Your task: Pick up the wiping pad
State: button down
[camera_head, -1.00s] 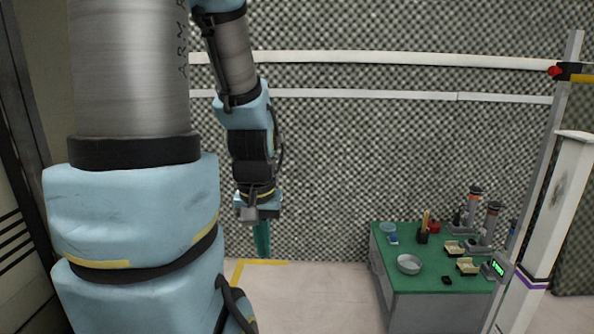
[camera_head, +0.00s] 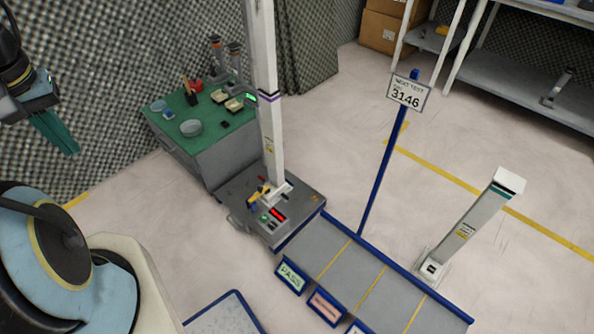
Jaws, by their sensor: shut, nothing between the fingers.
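My gripper (camera_head: 66,142), with long teal fingers, is at the left edge of the view. Its fingers are together with nothing between them. It hangs in the air left of the green-topped bench (camera_head: 196,146), clear of it. I cannot tell for sure which item is the wiping pad. A small blue item (camera_head: 168,115) lies near the bench's left edge, and a small black item (camera_head: 224,124) lies near its front right. Both are too small to make out.
The bench holds a grey bowl (camera_head: 190,128), a tool cup (camera_head: 190,97) and cream trays (camera_head: 233,105). A tall white post (camera_head: 266,90) stands right of it. A grey roller-like track (camera_head: 340,265), sign pole (camera_head: 383,165) and slanted stand (camera_head: 468,225) occupy the right.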

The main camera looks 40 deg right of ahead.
aim_at(168, 114)
jog(key=z, duration=1)
jog(key=u, duration=0.4)
